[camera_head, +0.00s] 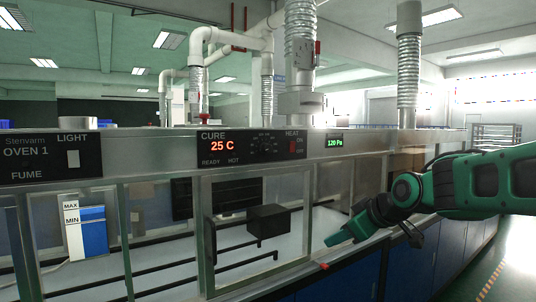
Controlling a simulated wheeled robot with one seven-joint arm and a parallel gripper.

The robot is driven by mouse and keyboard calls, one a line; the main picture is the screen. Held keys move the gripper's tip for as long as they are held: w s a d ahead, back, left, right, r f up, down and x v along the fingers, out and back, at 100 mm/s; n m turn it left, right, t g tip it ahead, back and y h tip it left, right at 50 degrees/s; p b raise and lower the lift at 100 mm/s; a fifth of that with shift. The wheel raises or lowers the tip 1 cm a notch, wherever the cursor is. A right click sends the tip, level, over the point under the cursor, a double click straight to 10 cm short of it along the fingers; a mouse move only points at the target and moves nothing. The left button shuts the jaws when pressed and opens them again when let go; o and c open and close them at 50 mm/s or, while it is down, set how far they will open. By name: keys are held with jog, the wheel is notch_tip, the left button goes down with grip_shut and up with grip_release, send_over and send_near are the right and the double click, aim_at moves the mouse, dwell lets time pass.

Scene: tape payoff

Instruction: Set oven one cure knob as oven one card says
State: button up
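The cure knob (265,144) is a small dark dial on the black control panel (221,160) of the hood front. A scale surrounds it, but its markings and pointer are too small to read. Beside it the red cure display (222,146) reads 25 C. The Oven 1 label (26,151) is on a panel at the far left. I cannot make out an oven one card. My gripper (340,238) is at the end of the green arm, below and right of the knob and apart from it. Its finger gap does not show clearly.
A red HEAT switch (292,146) sits right of the knob. A LIGHT switch (73,159) is at left. Glass panes and metal frames lie below the panel. A black box (269,222) is inside. Floor at right looks clear.

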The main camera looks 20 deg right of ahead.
jog(key=w+a+r+n+t+y, duration=0.4)
jog(key=w+r, duration=0.3)
jog(key=r, duration=0.4)
jog(key=n+t+y, duration=0.2)
jog(key=n, duration=0.2)
send_near(268, 149)
jog(key=x, duration=0.8)
jog(key=shift+w, duration=0.35)
jog(key=c, duration=1)
jog(key=shift+a, duration=0.15)
jog(key=shift+c, duration=0.2)
